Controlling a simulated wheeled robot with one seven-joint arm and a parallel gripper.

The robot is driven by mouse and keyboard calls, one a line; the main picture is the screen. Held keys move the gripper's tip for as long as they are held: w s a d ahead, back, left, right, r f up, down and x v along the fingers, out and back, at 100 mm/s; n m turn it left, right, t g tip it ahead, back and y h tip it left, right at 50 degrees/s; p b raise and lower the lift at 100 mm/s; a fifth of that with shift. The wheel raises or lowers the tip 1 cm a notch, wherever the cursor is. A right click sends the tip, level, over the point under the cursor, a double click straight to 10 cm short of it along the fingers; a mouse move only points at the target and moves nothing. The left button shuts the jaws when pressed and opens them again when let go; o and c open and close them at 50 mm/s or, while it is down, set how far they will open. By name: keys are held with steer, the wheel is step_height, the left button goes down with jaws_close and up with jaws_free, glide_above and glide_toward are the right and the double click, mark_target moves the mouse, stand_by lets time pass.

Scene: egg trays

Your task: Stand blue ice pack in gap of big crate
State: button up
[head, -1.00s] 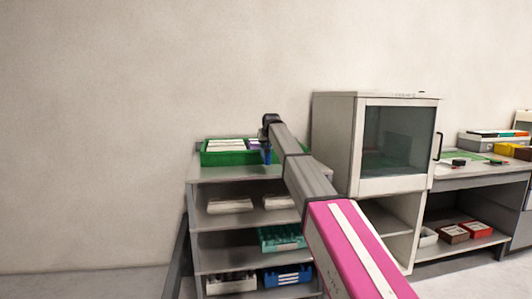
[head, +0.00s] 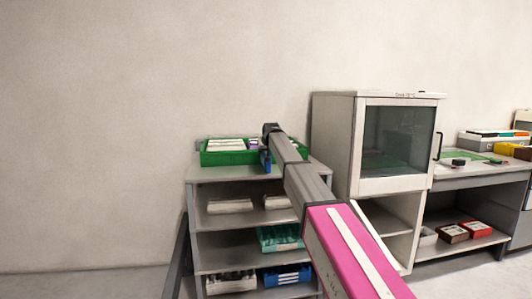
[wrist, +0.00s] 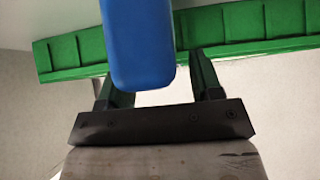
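The blue ice pack (head: 265,160) hangs upright below my gripper (head: 270,128), against the front side of the big green crate (head: 222,159) in the head view. It moves along with the gripper, so I take it as held. In the wrist view the ice pack (wrist: 138,45) fills the space ahead of the dark fingers and hides part of the left one; the fingertip contact is hidden. The green crate wall (wrist: 270,20) runs behind it. The crate stands on the shelf top and holds white packs (head: 226,145) and a purple item (head: 254,143). The gap is not clear to see.
A grey cabinet with a glass door (head: 398,140) stands just right of the shelf unit (head: 230,174). Lower shelves hold white packs, a teal crate (head: 278,238) and a blue crate (head: 287,276). A bench with boxes is at the far right. The wall behind is bare.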

steer(key=shift+r, duration=0.1)
steer(key=v, duration=1.2)
